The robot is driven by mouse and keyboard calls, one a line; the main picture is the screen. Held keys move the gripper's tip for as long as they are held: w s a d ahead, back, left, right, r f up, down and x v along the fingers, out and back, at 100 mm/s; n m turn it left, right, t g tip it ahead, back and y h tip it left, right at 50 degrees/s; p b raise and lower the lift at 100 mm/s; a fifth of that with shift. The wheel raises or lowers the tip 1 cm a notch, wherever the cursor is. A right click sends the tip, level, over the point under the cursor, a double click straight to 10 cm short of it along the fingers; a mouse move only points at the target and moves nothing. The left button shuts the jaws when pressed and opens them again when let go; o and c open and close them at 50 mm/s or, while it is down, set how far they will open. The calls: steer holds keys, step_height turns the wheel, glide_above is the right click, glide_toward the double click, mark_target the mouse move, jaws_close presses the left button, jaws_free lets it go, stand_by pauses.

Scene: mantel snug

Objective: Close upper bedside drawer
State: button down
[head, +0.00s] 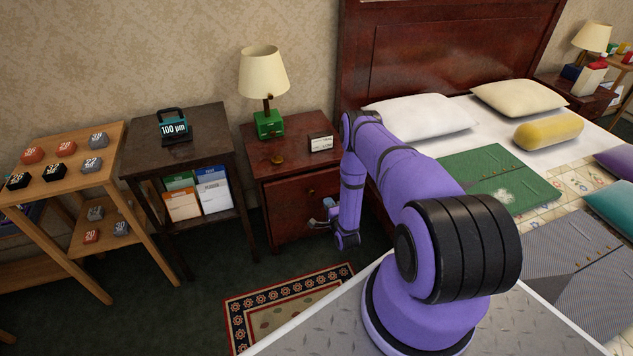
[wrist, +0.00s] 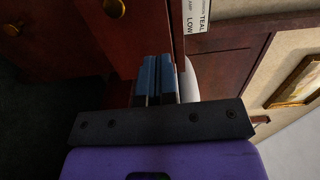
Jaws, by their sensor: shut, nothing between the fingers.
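The bedside cabinet (head: 262,155) is dark red wood and stands left of the bed. Its upper drawer (head: 285,197) has a small brass knob; its front also shows in the wrist view (wrist: 133,38), with the knob at the top edge. How far the drawer stands out from the cabinet, if at all, I cannot tell. My gripper (head: 316,224) is low in front of the cabinet, partly hidden by my arm. In the wrist view its blue fingers (wrist: 154,72) are together and empty, close to the drawer front; contact is unclear.
On the cabinet top stand a lamp with a green base (head: 270,124), a small label block (head: 321,142) and a brass piece (head: 277,160). A dark side table (head: 180,135) is to the left, the bed (head: 450,140) to the right. A patterned rug (head: 290,300) lies in front.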

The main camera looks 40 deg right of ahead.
mark_target(315, 177)
steer(key=x, duration=1.4)
steer(key=shift+a, duration=0.1)
